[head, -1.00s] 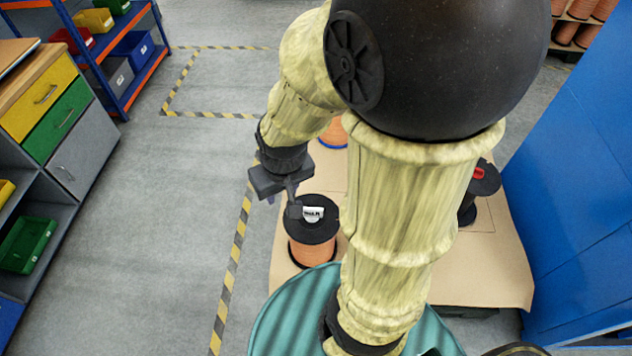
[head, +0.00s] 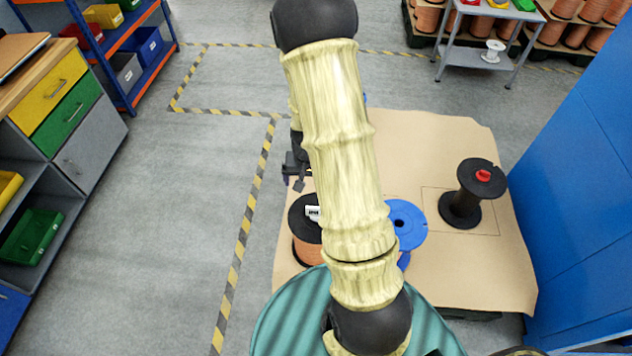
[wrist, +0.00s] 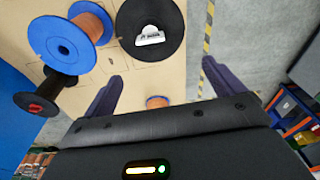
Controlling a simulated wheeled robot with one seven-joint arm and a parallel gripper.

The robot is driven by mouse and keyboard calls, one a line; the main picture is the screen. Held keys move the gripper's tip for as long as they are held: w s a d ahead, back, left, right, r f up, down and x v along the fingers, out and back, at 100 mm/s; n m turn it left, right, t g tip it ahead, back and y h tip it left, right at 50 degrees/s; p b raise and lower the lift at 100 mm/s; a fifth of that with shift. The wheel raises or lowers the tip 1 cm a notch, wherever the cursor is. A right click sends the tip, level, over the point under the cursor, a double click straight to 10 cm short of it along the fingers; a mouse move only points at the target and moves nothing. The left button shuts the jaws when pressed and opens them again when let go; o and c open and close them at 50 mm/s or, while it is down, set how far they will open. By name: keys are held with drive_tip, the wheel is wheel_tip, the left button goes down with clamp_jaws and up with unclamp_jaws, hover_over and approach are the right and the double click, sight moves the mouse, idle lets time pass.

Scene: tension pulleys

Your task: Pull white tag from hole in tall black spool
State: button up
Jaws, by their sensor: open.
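A black-flanged spool wound with copper wire (head: 304,247) stands upright at the near left of the brown mat, partly hidden by my arm. A white tag with dark print (head: 313,213) sits at the middle of its top. In the wrist view the black top (wrist: 135,18) and the white tag (wrist: 150,36) show at the upper middle, beyond my fingertips. My gripper (wrist: 160,72) is open with nothing between its fingers, apart from the tag. In the head view my gripper (head: 299,182) is partly hidden behind my arm, just beyond this spool.
A blue spool (head: 407,222) stands right of the black one; its copper winding shows in the wrist view. An empty black spool (head: 463,205) with a red piece (head: 483,175) on top stands further right, near a blue panel (head: 580,200). The mat's far right (head: 445,140) is clear.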

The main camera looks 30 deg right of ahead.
drive_tip(key=shift+m, duration=0.5)
drive_tip(key=d+f, duration=0.1)
drive_tip(key=f, duration=0.1)
drive_tip(key=d+f, duration=0.1)
drive_tip(key=shift+w+d+f, duration=0.15)
drive_tip(key=shift+d+f, duration=0.05)
drive_tip(key=shift+f, duration=0.15)
drive_tip(key=f, duration=0.5)
drive_tip(key=w+f+p, duration=0.1)
drive_tip(key=f, duration=0.5)
drive_tip(key=d+f, duration=0.1)
drive_tip(key=f, duration=0.5)
drive_tip(key=shift+w+d+f, duration=0.1)
drive_tip(key=shift+w+f, duration=0.05)
drive_tip(key=shift+w, duration=0.2)
drive_tip(key=c, duration=1)
drive_tip(key=shift+c, duration=0.2)
drive_tip(key=shift+r+p, duration=1.15)
drive_tip(key=shift+r, duration=0.5)
